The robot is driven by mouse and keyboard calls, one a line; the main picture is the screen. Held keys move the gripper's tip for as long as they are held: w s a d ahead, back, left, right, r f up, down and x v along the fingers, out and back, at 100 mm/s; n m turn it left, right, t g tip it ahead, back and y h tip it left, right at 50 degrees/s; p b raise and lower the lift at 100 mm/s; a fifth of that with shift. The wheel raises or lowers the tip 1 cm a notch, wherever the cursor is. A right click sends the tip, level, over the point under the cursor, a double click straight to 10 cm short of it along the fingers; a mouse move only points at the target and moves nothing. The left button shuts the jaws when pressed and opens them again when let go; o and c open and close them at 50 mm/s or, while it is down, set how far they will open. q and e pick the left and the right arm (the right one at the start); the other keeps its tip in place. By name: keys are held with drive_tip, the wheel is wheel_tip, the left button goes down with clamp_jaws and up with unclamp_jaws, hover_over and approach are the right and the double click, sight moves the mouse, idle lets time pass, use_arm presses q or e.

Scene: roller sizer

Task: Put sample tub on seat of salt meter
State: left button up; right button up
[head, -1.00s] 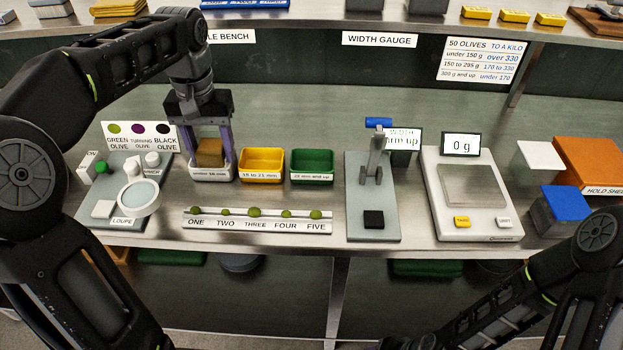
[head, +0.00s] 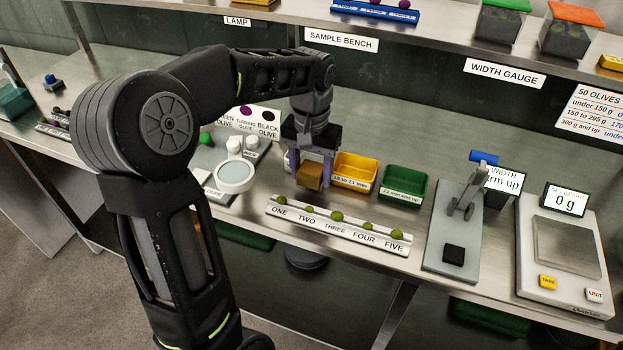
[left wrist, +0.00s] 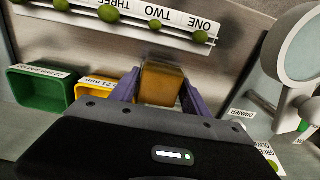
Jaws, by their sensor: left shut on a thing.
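My left gripper (head: 314,174) is shut on a small brown-orange tub (head: 309,177), taken to be the sample tub. The tub is held between the purple fingers above the bench, tilted in the head view, just behind the olive rail. In the left wrist view the tub (left wrist: 162,84) sits between both fingers of the left gripper (left wrist: 160,92), and its contents cannot be made out. I cannot pick out the salt meter with certainty. A small grey item with a blue top (head: 52,82) stands at the far left, too small to identify. My right gripper is out of view.
The olive rail (head: 325,233) lies in front of the tub. A yellow tray (head: 355,171) and green tray (head: 403,188) stand to its right, the loupe (head: 234,176) to its left. The width gauge (head: 455,230) and scale (head: 562,250) are farther right. A shelf runs above the bench.

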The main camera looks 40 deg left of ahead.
sight(311, 182)
use_arm(q)
drive_tip(key=shift+f, duration=1.3)
drive_tip(key=shift+f, duration=0.1)
drive_tip(key=shift+f, duration=0.15)
drive_tip(key=o, duration=1.5)
drive_tip(key=shift+r, duration=0.2)
wheel_tip(311, 182, up, 12)
drive_tip(key=shift+r, duration=0.1)
drive_tip(key=shift+o, duration=0.3)
